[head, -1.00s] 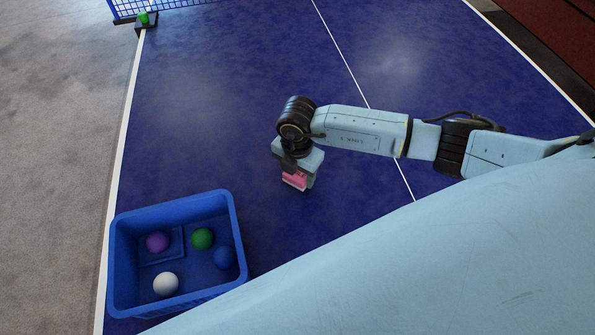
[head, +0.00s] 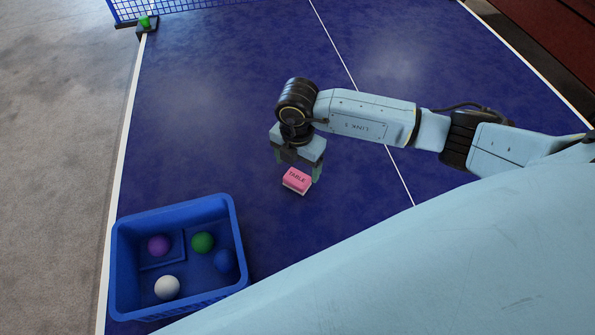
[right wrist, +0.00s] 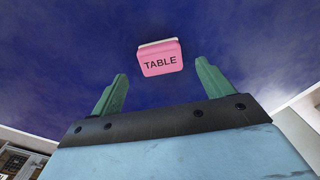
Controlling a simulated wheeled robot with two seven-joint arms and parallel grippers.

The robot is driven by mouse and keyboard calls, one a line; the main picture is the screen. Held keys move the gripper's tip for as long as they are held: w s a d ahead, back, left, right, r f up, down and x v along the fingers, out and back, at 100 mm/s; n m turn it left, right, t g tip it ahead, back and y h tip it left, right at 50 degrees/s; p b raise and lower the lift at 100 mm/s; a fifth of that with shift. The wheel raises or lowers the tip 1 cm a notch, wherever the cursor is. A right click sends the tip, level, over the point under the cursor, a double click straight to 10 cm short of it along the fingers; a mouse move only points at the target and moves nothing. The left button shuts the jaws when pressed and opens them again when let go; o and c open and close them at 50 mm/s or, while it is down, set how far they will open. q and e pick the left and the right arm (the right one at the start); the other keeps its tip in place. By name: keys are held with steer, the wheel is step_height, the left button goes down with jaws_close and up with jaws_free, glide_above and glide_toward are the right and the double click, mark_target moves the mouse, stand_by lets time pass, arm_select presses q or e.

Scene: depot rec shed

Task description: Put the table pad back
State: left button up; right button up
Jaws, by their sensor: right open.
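The table pad (head: 297,180) is a small pink block with a pale underside, marked TABLE. It lies on the blue table in the head view, and it also shows in the right wrist view (right wrist: 161,59), beyond the fingertips. My right gripper (head: 297,172) is just above the pad, pointing down. In the right wrist view its two green fingers (right wrist: 160,84) are spread apart with nothing between them. My left gripper is not in view.
A blue basket (head: 127,263) at the lower left holds a purple ball (head: 159,245), a green ball (head: 203,242), a blue ball (head: 225,261) and a white ball (head: 167,287). A net (head: 185,5) crosses the far end. The blue table (head: 215,110) is clear around the pad.

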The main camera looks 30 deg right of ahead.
mark_target(297, 176)
step_height(297, 176, up, 6)
steer(key=shift+r, duration=0.25)
stand_by(0.5)
